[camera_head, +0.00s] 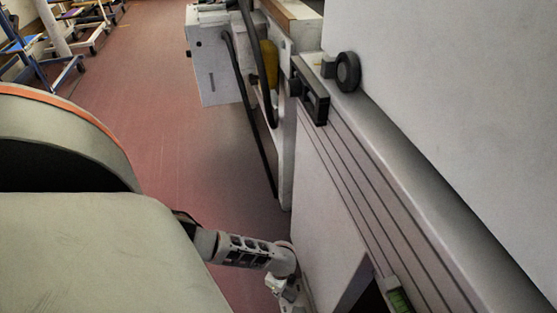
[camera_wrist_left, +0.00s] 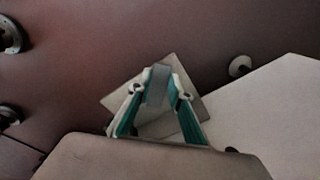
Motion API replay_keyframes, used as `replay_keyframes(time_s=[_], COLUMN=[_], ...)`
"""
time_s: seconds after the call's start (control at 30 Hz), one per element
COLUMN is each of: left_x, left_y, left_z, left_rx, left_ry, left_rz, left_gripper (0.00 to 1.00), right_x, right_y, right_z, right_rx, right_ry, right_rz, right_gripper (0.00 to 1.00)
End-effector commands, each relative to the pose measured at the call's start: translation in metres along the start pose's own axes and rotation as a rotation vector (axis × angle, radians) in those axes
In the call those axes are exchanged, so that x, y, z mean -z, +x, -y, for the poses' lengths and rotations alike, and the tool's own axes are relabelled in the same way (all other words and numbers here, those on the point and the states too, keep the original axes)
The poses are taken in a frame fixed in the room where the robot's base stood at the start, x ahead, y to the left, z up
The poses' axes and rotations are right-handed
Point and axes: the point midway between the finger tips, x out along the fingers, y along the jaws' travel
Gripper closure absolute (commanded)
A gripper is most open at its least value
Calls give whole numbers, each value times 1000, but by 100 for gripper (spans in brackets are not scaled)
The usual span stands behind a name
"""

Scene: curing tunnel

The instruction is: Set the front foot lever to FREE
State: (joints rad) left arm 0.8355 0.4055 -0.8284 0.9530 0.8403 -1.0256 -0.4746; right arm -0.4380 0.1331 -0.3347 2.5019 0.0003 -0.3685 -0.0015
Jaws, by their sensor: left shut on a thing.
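In the left wrist view my left gripper (camera_wrist_left: 158,92) has its two teal-lined fingers closed in on a grey-blue bar (camera_wrist_left: 158,76), which appears to be the foot lever. A square pale plate (camera_wrist_left: 190,92) lies behind the fingers, low over the reddish floor. No FREE marking can be read, so the lever's setting cannot be told. In the head view my left arm reaches down beside the white machine's lower side (camera_head: 318,210). The gripper there is small and mostly hidden. My right gripper is not in view.
The white machine with a ribbed rail (camera_head: 375,205) and a black round knob (camera_head: 347,72) fills the right. A grey box (camera_head: 212,65) with black cables stands farther back. Red floor (camera_head: 150,90) is open to the left, with blue-framed carts (camera_head: 45,60) beyond.

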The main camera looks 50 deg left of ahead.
Motion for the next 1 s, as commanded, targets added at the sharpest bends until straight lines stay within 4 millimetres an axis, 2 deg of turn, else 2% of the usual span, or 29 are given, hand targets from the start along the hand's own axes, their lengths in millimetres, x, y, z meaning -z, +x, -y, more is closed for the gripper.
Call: replay_keyframes(time_s=[0.03,0.6,0.8,1.0], left_x=[6,12,14,16], left_y=[-5,-3,-2,-1], left_z=[1,-23,-28,-31], left_rx=[4,-1,-2,-2], left_ry=[-47,-561,-687,-766], left_rz=[-9,-7,-6,-6], left_gripper=[100,100,100,100], right_x=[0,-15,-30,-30], right_y=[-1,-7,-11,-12], right_z=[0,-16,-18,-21], right_rx=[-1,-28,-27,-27], right_ry=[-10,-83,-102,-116], right_rz=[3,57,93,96], right_gripper=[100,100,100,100])
